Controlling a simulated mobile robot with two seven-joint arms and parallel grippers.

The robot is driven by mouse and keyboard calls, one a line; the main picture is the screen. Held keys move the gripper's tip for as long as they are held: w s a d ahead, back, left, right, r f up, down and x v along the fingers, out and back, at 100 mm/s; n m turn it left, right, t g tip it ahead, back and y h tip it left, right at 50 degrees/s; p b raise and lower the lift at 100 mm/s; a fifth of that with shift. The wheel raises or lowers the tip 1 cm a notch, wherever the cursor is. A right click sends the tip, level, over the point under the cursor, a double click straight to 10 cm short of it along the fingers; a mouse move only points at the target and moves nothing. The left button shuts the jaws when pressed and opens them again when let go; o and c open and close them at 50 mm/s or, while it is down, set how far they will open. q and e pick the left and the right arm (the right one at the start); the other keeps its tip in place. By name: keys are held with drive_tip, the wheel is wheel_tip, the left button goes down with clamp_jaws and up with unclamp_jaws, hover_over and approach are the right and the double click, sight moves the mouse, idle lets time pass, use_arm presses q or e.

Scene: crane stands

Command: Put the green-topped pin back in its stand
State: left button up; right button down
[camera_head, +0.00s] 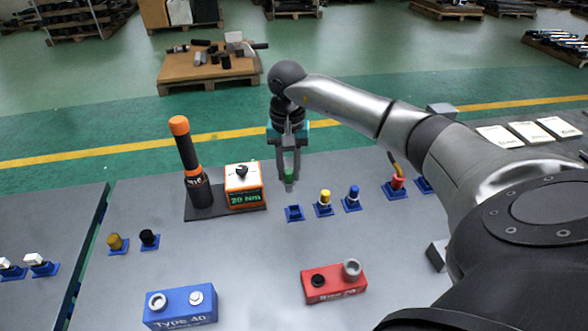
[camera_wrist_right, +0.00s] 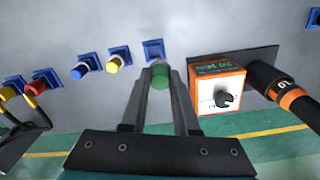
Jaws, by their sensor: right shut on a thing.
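My right gripper (camera_head: 288,167) is shut on the green-topped pin (camera_head: 289,175) and holds it above the table, pointing down. In the wrist view the green top (camera_wrist_right: 160,76) shows between the two fingertips (camera_wrist_right: 159,82); the pin's lower part is mostly hidden there. An empty blue stand (camera_head: 294,213) lies just below and in front of the pin in the head view. It also shows right beyond the fingertips in the wrist view (camera_wrist_right: 154,50). The pin appears apart from the stand. My left gripper is in neither view.
Stands with a yellow-topped pin (camera_head: 325,197), a blue-topped pin (camera_head: 353,193) and a red-topped one (camera_head: 397,182) are to the right. An orange-white box (camera_head: 243,185) and a tall black-orange tool (camera_head: 190,160) stand left. Blue (camera_head: 180,308) and red (camera_head: 334,284) blocks are in front.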

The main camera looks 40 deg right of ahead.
drive_tip(key=shift+s+d+f+m, duration=0.1)
drive_tip(key=shift+d+f+m, duration=0.25)
drive_tip(key=shift+d, duration=0.45)
drive_tip(key=shift+f, duration=0.1)
drive_tip(key=b, duration=0.5)
approach(295, 212)
drive_tip(key=shift+s+a, duration=0.15)
drive_tip(key=shift+a, duration=0.05)
drive_tip(key=shift+f, duration=0.1)
drive_tip(key=shift+f+b, duration=0.95)
drive_tip(key=shift+f, duration=0.35)
drive_tip(key=c, duration=0.6)
unclamp_jaws()
drive_tip(key=shift+r, duration=0.1)
